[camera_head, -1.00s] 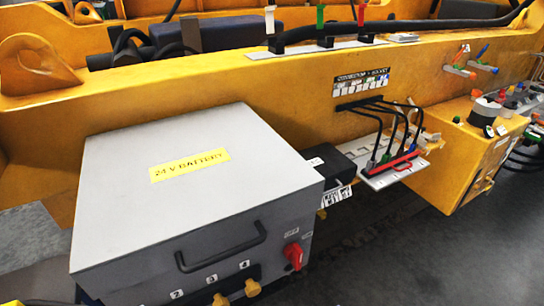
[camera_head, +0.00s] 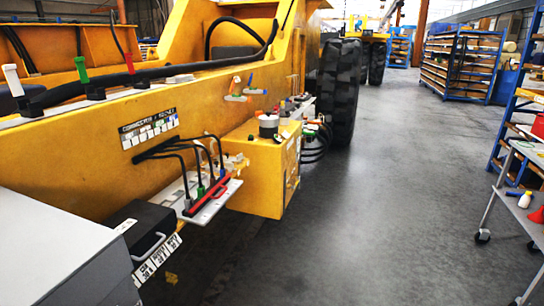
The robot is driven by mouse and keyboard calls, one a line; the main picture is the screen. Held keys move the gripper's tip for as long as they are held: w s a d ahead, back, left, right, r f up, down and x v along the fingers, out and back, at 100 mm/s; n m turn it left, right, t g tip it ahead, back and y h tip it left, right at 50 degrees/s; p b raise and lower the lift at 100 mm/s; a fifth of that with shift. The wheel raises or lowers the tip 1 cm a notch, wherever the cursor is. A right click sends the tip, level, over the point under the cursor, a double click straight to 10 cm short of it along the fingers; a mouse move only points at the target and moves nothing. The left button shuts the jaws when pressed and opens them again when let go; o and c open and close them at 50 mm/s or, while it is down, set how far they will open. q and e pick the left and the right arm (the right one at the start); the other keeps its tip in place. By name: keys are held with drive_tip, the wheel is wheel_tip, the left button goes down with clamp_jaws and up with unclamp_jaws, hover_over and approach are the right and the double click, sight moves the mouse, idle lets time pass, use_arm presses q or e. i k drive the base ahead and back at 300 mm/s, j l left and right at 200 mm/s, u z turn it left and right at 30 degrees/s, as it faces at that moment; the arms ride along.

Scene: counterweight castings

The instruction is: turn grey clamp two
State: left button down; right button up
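No part that I can surely tell as grey clamp two shows in the head view. Three upright levers stand on dark blocks along the top of the yellow beam (camera_head: 75,130): a white one (camera_head: 12,80) at the left edge, a green one (camera_head: 81,69) and a red one (camera_head: 129,63). A thick black cable runs along behind these blocks. Small orange-and-white (camera_head: 235,88) and blue-and-white (camera_head: 252,83) fittings sit further along the beam's side, too small to make out. Neither of my grippers is in view.
A grey battery box (camera_head: 60,250) fills the lower left corner. Black cables run to a white connector shelf (camera_head: 225,190) with a red bar. A yellow box (camera_head: 262,178) juts from the beam. A wheeled cart and blue racks (camera_head: 462,62) stand right. Open floor (camera_head: 370,190) lies between.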

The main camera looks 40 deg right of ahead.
sight(240, 158)
drive_tip(key=z, duration=0.9)
drive_tip(key=i+l+u, duration=0.35)
drive_tip(key=i, duration=0.2)
drive_tip(key=i+l+u, duration=0.35)
drive_tip(key=i+l, duration=0.2)
drive_tip(key=i+l+u, duration=0.35)
drive_tip(key=l, duration=0.3)
drive_tip(key=i+j, duration=0.05)
